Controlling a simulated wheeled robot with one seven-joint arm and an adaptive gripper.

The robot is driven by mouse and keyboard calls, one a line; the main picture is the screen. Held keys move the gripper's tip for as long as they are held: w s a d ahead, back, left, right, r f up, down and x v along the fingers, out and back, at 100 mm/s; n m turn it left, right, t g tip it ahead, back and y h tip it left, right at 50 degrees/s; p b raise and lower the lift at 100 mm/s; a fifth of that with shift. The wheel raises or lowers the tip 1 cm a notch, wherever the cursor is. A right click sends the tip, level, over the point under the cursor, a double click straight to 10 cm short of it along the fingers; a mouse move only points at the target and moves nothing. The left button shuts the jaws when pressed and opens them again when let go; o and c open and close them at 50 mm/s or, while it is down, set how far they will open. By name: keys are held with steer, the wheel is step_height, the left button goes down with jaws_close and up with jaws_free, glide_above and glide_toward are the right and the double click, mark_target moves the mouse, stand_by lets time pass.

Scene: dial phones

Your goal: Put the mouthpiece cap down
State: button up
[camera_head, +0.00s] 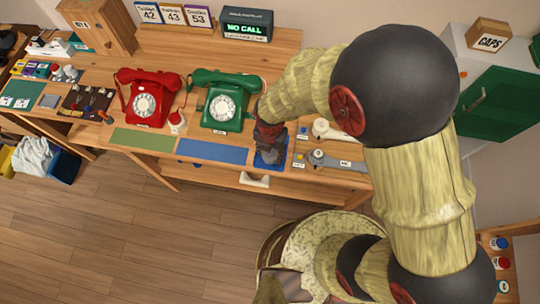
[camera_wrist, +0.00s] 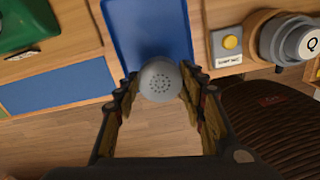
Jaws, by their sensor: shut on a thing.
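The mouthpiece cap (camera_wrist: 160,82), a grey rounded piece with a cluster of small holes, is between the fingers of my gripper (camera_wrist: 158,76) in the wrist view. The fingers are shut on its two sides. A blue tray (camera_wrist: 147,30) lies just beyond the cap, which overlaps its near edge in the picture. I cannot tell how high the cap is over it. In the head view my gripper (camera_head: 268,158) points down over the blue tray (camera_head: 259,163) at the table's front edge and hides most of it and the cap.
A green phone (camera_head: 222,103) and a red phone (camera_head: 147,98) stand left of my gripper. A blue mat (camera_head: 212,152) and a green mat (camera_head: 143,139) lie in front. A yellow button (camera_wrist: 230,42) and a grey round part marked Q (camera_wrist: 300,42) are close on the right.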

mark_target(270, 156)
steer(key=shift+w+a+f+b, duration=0.15)
steer(key=shift+f+b, duration=0.15)
steer(key=shift+f, duration=0.65)
steer(key=shift+w+d+f+b, duration=0.15)
steer(key=shift+f+b, duration=0.15)
steer(key=shift+f, duration=0.65)
steer(key=shift+a, duration=0.1)
steer(key=shift+f, duration=0.2)
steer(key=o, duration=0.8)
steer(key=shift+r, duration=0.15)
